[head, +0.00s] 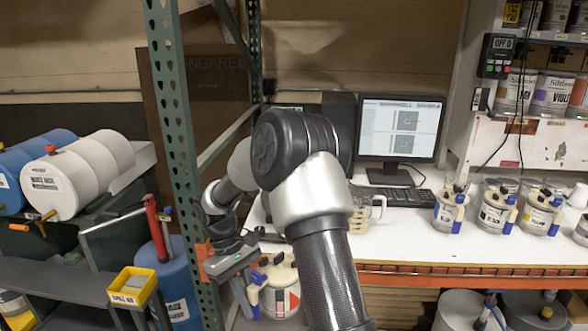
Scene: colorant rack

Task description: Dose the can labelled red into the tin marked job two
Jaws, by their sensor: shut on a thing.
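A cream lidded can (279,284) with a red patch on its label is low in the centre-left of the head view, in front of the bench edge. My gripper (248,291) is at the can's left side, shut on it near its blue-and-tan handle. The exact grip is partly hidden, and my forearm covers what lies just right of the can. The label's lettering is too small to read. I cannot make out a tin marked job two.
Several similar cans (494,208) stand on the white bench (410,236) at right. A green rack post (180,130) rises close left of my gripper.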

